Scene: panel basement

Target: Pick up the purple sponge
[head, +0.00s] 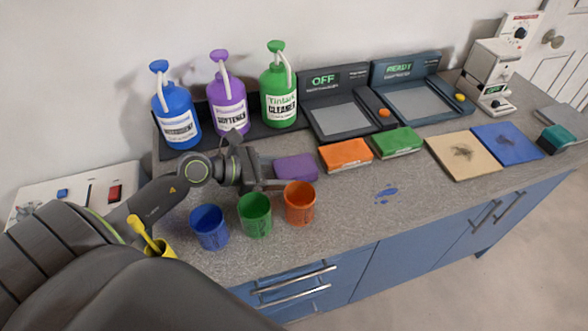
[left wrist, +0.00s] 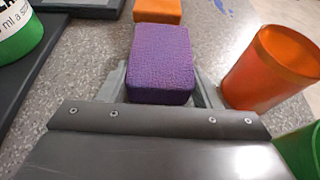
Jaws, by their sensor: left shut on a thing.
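The purple sponge (head: 297,167) is a small block on the grey speckled counter, behind the orange cup in the head view. In the left wrist view the purple sponge (left wrist: 160,62) sits between the two fingers. My left gripper (head: 272,174) comes in from the left and is shut on the sponge's near end. Its fingers also show in the left wrist view (left wrist: 160,88). I cannot tell whether the sponge is lifted off the counter. My right gripper is not in view.
Orange (head: 300,203), green (head: 255,214) and blue (head: 209,227) cups stand close in front of the arm. Orange (head: 345,154) and green (head: 397,142) sponges lie to the right. Blue (head: 176,116), purple (head: 229,107) and green (head: 279,94) pump bottles stand behind. The front right counter is mostly clear.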

